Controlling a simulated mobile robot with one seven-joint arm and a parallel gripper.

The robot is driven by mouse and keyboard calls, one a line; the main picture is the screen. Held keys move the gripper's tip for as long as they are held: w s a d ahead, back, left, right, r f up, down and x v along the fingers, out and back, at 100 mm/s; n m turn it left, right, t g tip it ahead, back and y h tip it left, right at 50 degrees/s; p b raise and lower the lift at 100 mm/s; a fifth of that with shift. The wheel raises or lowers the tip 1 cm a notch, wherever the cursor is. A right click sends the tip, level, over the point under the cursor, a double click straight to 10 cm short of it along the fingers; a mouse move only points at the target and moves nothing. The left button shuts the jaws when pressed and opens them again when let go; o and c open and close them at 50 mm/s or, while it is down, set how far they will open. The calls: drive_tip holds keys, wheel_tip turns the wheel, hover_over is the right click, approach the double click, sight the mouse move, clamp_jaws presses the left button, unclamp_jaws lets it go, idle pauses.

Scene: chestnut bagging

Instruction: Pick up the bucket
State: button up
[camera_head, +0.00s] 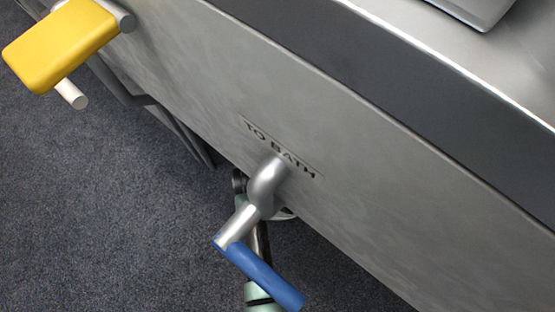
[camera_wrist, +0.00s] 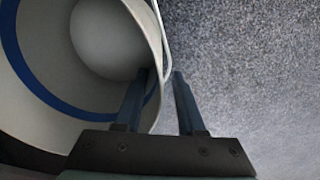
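The bucket (camera_wrist: 40,110) fills the left of the wrist view. It is pale with a blue band, and its open mouth faces my camera. My gripper (camera_wrist: 161,73) is open, with its two dark fingers apart. The bucket's rim and wall run between the fingers. The left finger overlaps the bucket's inside and the right finger is outside, over the floor. A thin pale wire, perhaps the bucket's handle, runs up beside the rim. In the head view the machine hides most of the bucket and my fingers; a small pale edge, possibly the bucket's, shows below the machine panel.
A grey machine panel (camera_head: 390,190) marked "TO BATH" crosses the head view above my arm. A lever with a blue grip (camera_head: 262,277) and a yellow pad (camera_head: 60,45) stick out from it. Dark carpet (camera_head: 90,220) is clear at the left.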

wheel_tip(320, 180, down, 3)
drive_tip(key=shift+r+b, duration=0.1)
drive_tip(key=shift+b, duration=0.75)
clamp_jaws()
drive_tip(key=shift+w, duration=0.1)
idle(0.6)
